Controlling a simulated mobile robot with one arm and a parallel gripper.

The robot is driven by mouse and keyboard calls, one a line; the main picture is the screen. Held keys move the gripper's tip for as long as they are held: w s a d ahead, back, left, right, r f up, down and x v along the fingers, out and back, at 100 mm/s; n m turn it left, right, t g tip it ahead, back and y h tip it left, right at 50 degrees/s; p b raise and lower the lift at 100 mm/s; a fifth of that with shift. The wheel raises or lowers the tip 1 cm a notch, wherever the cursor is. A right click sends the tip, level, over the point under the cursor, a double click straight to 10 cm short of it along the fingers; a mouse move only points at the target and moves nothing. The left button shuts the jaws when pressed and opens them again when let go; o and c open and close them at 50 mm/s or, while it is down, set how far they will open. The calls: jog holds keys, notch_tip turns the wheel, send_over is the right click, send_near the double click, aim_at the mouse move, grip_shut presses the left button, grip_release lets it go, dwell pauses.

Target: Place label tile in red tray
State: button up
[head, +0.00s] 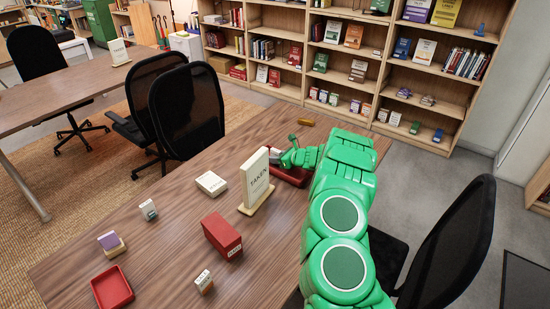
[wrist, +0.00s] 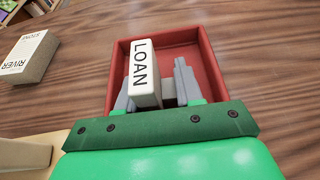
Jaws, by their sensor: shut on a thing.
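The label tile (wrist: 142,78), a pale block marked LOAN, is between the fingers of my gripper (wrist: 156,82) in the wrist view. My gripper is shut on it. The red tray (wrist: 206,52) is behind and around the tile in that view, so the tile is over or inside it; I cannot tell whether it touches the tray floor. In the head view my green gripper (head: 293,159) is over a red tray (head: 288,178) beside the TAKEN sign. The tile is not visible there.
The upright TAKEN sign (head: 256,180) stands close left of my gripper. A white box (head: 211,183), a red box (head: 222,236), small blocks and another red tray (head: 112,288) lie on the table. A block marked RIVER (wrist: 28,57) is left of the tray. Chairs flank the table.

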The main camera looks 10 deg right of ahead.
jog(key=shift+f, duration=0.1)
jog(key=o, duration=1)
jog(key=shift+o, duration=0.2)
jog(key=shift+s+d+r, duration=0.2)
jog(key=shift+d+r, duration=0.1)
jog(key=shift+d, duration=0.05)
jog(key=v, duration=1.1)
jog(key=shift+s, duration=0.15)
jog(key=shift+f, duration=0.1)
